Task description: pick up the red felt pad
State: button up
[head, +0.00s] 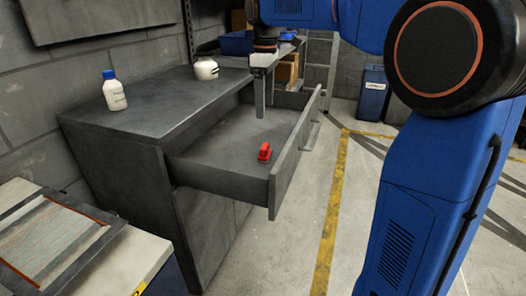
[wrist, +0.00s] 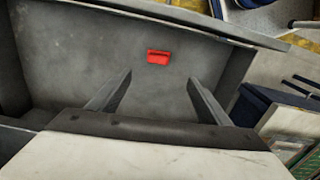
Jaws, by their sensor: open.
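The red felt pad (head: 264,152) is a small red block lying on the floor of the open drawer (head: 225,178), near its front panel in the head view. It also shows in the wrist view (wrist: 159,57), above the middle of the picture and beyond the fingertips. My gripper (head: 260,112) points down over the drawer, behind the pad in the head view. In the wrist view its two fingers (wrist: 157,80) are spread apart with nothing between them. The pad is apart from both fingers.
The drawer's front panel (head: 292,155) and side walls rise around the pad. The grey cabinet top (head: 155,105) carries a white bottle (head: 114,92) and a round white jar (head: 206,69). A bench (head: 130,255) stands at the near left. A blue bin (head: 373,92) stands at the back right.

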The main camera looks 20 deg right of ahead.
aim_at(265, 146)
jog(key=f, duration=1.7)
jog(key=shift+w+d+f, duration=0.1)
jog(key=shift+w+f, duration=0.1)
jog(key=shift+w, duration=0.05)
jog(key=c, duration=1.1)
